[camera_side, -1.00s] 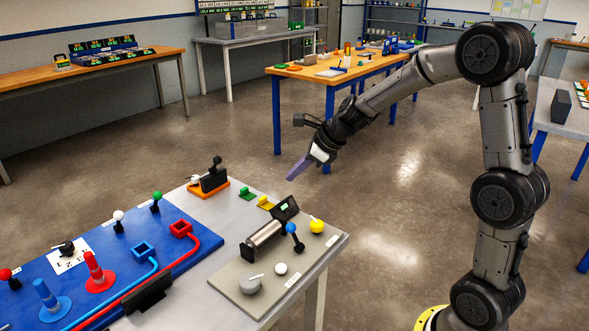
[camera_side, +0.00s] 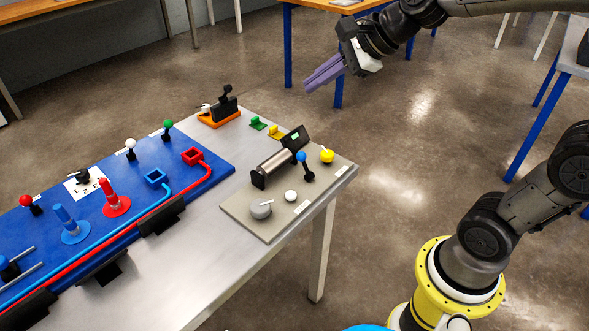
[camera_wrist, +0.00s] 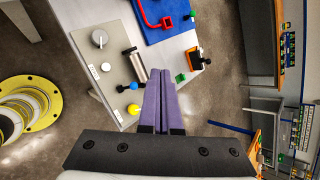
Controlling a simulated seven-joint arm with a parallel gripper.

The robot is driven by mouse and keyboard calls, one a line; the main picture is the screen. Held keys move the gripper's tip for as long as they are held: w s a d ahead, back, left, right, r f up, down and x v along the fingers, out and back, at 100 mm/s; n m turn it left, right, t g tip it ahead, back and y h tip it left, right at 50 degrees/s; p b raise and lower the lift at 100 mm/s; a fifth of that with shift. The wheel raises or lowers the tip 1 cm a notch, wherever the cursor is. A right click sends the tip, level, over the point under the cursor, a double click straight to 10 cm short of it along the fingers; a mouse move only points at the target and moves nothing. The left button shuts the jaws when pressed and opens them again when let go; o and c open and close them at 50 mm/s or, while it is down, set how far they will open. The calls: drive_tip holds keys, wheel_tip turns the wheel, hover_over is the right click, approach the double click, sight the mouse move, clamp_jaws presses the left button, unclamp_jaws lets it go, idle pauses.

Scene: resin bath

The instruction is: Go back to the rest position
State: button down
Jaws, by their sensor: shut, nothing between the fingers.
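My gripper (camera_side: 324,73) has purple fingers that lie together with nothing between them. In the side view it hangs in the air above the floor, beyond the far right corner of the steel table (camera_side: 225,262), apart from everything. In the wrist view the fingers (camera_wrist: 160,85) point toward the table's edge, with a yellow ball (camera_wrist: 132,110) and a blue knob to their left. The upper part of my arm is cut off by the top of the side view.
The table bears a blue board (camera_side: 90,225) with pegs and levers. It also bears a grey panel (camera_side: 235,208) with a metal cylinder (camera_side: 278,165), a yellow ball and a blue-topped lever. An orange-based fixture (camera_side: 218,118) stands at the back corner. The floor around my arm is clear.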

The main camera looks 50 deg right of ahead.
drive_tip(key=s+d+f+n+g+h, duration=0.1)
drive_tip(key=s+f+n+g, duration=0.15)
drive_tip(key=s+n, duration=0.8)
drive_tip(key=s+f+n+g+h, duration=0.1)
drive_tip(key=s+f+n, duration=0.3)
drive_tip(key=s+n, duration=0.7)
drive_tip(key=w+d+f+n+h, duration=0.1)
drive_tip(key=w+d+f+n, duration=0.1)
drive_tip(key=w+n, duration=1.45)
drive_tip(key=shift+g, duration=0.65)
drive_tip(key=x, duration=1.5)
drive_tip(key=shift+d, duration=0.1)
drive_tip(key=w, duration=0.3)
drive_tip(key=shift+d+f, duration=0.25)
drive_tip(key=shift+f, duration=0.05)
drive_tip(key=shift+w+d, duration=0.15)
drive_tip(key=shift+w, duration=0.45)
